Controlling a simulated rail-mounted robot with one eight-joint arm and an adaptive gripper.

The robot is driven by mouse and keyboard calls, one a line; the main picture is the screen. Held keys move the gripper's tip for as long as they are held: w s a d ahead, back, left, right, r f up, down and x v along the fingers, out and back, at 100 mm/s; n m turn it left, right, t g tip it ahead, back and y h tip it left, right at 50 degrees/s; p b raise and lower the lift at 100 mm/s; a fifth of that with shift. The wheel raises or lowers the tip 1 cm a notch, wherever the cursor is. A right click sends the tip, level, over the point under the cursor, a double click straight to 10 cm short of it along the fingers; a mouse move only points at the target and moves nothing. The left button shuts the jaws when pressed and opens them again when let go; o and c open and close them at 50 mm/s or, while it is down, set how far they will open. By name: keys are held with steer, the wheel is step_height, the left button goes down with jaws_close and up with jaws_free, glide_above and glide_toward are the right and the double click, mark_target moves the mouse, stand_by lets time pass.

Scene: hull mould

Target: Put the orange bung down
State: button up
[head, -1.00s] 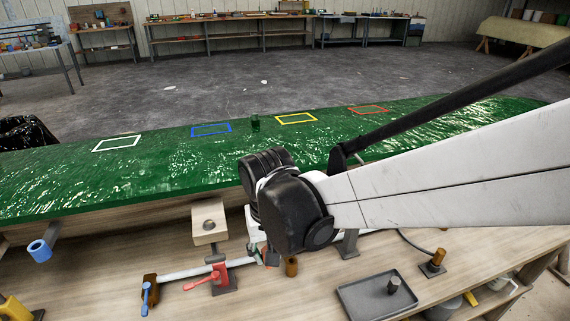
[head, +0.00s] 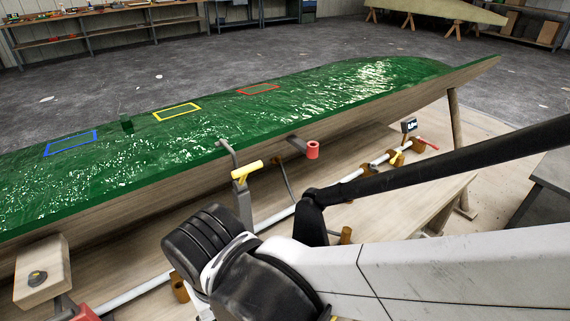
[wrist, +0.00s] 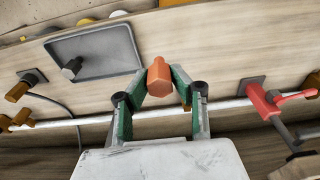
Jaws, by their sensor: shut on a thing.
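The orange bung (wrist: 159,76) shows in the wrist view as a faceted plug with a narrower end. My gripper (wrist: 160,88) is shut on it, with one green-lined finger on each side. The bung appears held above the wooden bench (wrist: 215,60), but its exact height cannot be told. In the head view the bung and the fingers are hidden behind my arm.
In the wrist view, a grey tray (wrist: 112,48) holds a dark plug (wrist: 72,67) near its edge. A red clamp (wrist: 262,102) stands right, by a white pipe (wrist: 232,103). In the head view the green hull mould (head: 300,95) carries coloured outlines; a yellow-handled clamp (head: 246,172) stands beside it.

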steer(key=w+d+f, duration=0.2)
steer(key=w+d+f+b, duration=0.1)
steer(key=w+d+f, duration=0.1)
steer(key=w+d, duration=0.1)
steer(key=w+d+f+b, duration=0.1)
steer(key=w+d+f, duration=0.1)
steer(key=w, duration=0.1)
steer(key=shift+d+f, duration=0.15)
steer(key=shift+f, duration=0.1)
steer(key=shift+f+b, duration=0.85)
steer(key=shift+f, duration=1.2)
steer(key=shift+f, duration=0.2)
steer(key=o, duration=0.9)
steer(key=shift+o, duration=0.2)
steer(key=shift+r, duration=0.2)
step_height(320, 180, up, 12)
steer(key=s+d+p, duration=0.1)
steer(key=p, duration=0.2)
steer(key=shift+p, duration=0.35)
